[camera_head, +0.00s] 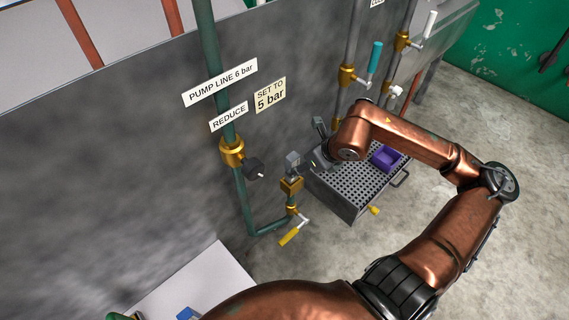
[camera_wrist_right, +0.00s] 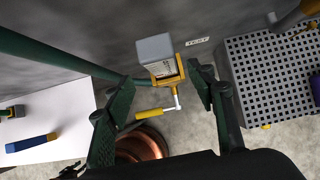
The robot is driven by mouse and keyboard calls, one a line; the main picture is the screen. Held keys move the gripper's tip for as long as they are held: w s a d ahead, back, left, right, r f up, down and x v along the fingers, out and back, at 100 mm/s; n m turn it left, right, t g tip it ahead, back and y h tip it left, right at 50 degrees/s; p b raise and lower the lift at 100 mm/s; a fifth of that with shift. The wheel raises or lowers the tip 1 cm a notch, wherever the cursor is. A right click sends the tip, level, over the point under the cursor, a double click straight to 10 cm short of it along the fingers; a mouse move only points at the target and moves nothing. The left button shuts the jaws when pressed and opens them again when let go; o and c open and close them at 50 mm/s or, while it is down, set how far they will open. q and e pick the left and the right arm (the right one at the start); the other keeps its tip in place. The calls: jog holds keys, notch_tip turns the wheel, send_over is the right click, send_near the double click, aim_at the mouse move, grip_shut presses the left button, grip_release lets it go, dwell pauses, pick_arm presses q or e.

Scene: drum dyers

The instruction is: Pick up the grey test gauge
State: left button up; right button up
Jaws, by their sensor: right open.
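The grey test gauge (camera_head: 293,159) is a small grey block sitting on a brass fitting (camera_head: 291,184) at the end of the green pipe. In the right wrist view the gauge (camera_wrist_right: 156,48) shows its grey top and part of a pale marked face, above the brass fitting (camera_wrist_right: 178,80). My right gripper (camera_head: 313,146) reaches in from the right beside the gauge. In the wrist view its two dark fingers (camera_wrist_right: 160,76) are spread, one on each side of the gauge and fitting, with visible gaps. My left gripper is not in view.
A yellow-handled valve (camera_head: 290,236) sits just below the fitting. A perforated grey tray (camera_head: 345,190) with a purple container (camera_head: 385,157) stands at right. A dark-knobbed brass regulator (camera_head: 232,151) is on the green pipe at left. A white surface (camera_head: 195,285) lies at lower left.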

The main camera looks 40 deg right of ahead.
jog(key=x, duration=0.3)
jog(key=shift+w+d+f+b, duration=0.15)
jog(key=shift+w+f+b, duration=0.05)
jog(key=shift+b, duration=0.1)
jog(key=x, duration=0.4)
jog(key=shift+b, duration=0.35)
jog(key=shift+w, duration=0.1)
jog(key=c, duration=0.6)
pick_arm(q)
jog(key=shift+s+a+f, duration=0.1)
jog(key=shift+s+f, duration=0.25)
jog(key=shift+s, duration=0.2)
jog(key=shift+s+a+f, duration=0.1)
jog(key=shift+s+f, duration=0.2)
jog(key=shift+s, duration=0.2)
pick_arm(e)
grip_shut()
